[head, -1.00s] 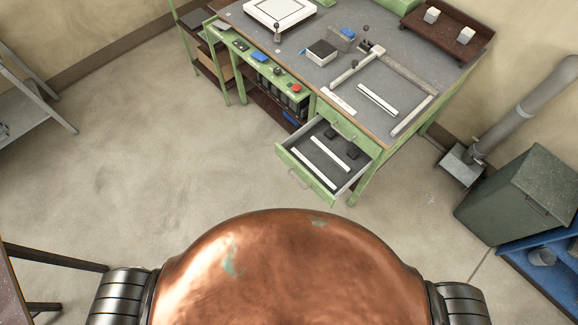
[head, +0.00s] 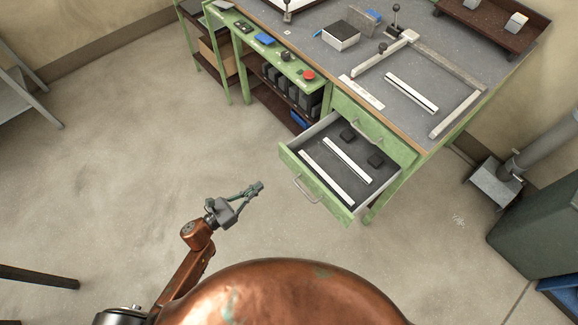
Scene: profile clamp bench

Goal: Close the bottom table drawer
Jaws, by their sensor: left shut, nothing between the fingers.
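The bottom table drawer (head: 318,190) is pulled well out of the green bench at the right of the head view. It has a green front with a metal handle (head: 305,192). Two white strips and two small dark blocks lie inside it. A second green drawer front (head: 372,128) above it is shut. My left gripper (head: 257,187) is shut and empty, in front and to the left of the open drawer, apart from its front. My right gripper is not in view.
The bench top (head: 440,70) holds a clamp frame, white strips and a small box. A shelf unit with a red button (head: 309,75) stands left of the drawer. A stove-like pipe base (head: 497,182) and a green cabinet (head: 545,220) are at right.

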